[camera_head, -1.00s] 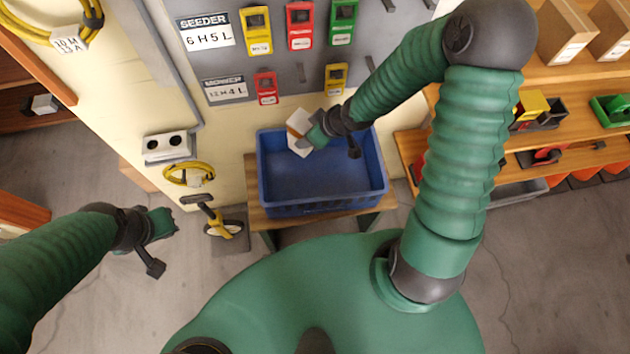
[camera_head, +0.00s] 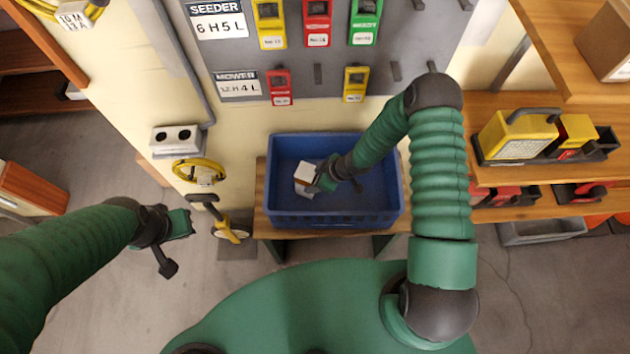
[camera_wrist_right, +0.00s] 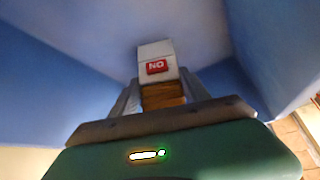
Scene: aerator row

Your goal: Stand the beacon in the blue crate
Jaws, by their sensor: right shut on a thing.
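The beacon (camera_head: 306,174) is a small white block with a brown-orange part, held over the interior of the blue crate (camera_head: 336,220). In the right wrist view the beacon (camera_wrist_right: 156,52) shows a white body with a red label, and its amber part lies between my fingers. My right gripper (camera_head: 320,182) is shut on it, reaching down inside the crate walls. I cannot tell whether the beacon touches the crate floor. My left gripper (camera_head: 185,224) hangs apart at the left, and its finger gap is unclear.
The crate stands on a wooden bench (camera_head: 262,215) against the wall. A grey board (camera_head: 325,60) with coloured devices is above. A yellow measuring wheel (camera_head: 228,230) stands left of the bench. Shelves with yellow lamps (camera_head: 517,135) are at the right.

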